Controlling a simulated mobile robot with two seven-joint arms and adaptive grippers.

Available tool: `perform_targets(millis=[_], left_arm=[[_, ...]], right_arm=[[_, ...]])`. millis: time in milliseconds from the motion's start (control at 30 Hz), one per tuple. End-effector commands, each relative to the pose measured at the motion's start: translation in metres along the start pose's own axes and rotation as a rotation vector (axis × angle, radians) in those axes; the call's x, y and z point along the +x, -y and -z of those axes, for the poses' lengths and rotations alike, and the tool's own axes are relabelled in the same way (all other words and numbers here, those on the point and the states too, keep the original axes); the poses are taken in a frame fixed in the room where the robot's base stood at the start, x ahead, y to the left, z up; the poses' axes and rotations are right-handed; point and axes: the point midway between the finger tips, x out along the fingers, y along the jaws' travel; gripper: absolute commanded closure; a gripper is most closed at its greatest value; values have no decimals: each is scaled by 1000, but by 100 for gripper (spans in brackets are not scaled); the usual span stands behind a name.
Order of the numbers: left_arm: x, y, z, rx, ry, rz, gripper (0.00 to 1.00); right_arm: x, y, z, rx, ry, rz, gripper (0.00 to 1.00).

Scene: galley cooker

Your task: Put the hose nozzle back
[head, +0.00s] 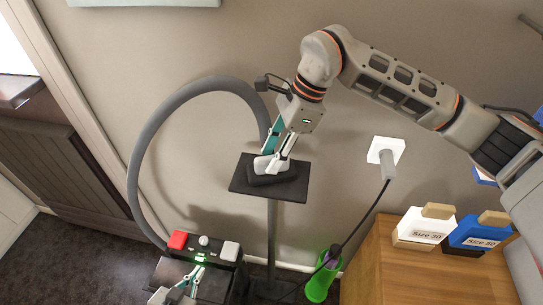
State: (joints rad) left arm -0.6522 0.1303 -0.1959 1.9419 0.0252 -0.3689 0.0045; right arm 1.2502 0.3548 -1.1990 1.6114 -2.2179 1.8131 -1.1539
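A grey hose (152,140) rises from behind a black machine (220,268) at the bottom, loops up and comes down behind my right gripper. A black block (272,179), possibly the nozzle, lies on a flat black plate (240,182) on a grey post. My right gripper (272,163) points down with its fingertips at the block. I cannot tell whether they grip it, and the gripper hides where the hose ends. My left gripper (193,272) is at the bottom edge, over the front of the machine; its finger gap is unclear.
The machine has a red block (178,240), a white knob and a lit green lamp. A green container (321,278) stands right of the post. A plug (387,160) sits in a wall socket, its black cable hanging down. A wooden cabinet (400,272) carries labelled boxes (425,226) at right.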

Motion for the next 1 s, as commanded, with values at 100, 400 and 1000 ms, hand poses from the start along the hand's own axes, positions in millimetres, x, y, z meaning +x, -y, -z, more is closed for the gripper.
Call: perform_targets(millis=[100, 400, 1000], left_arm=[[4, 0, -4, -1, -2, 0, 100], [8, -10, 2, 1, -28, -16, 100], [9, -7, 1, 4, -29, -13, 100]], right_arm=[[-22, 1, 1, 0, -2, 6, 66], [-82, 1, 1, 0, -2, 5, 66], [-111, 0, 0, 0, -1, 0, 66]])
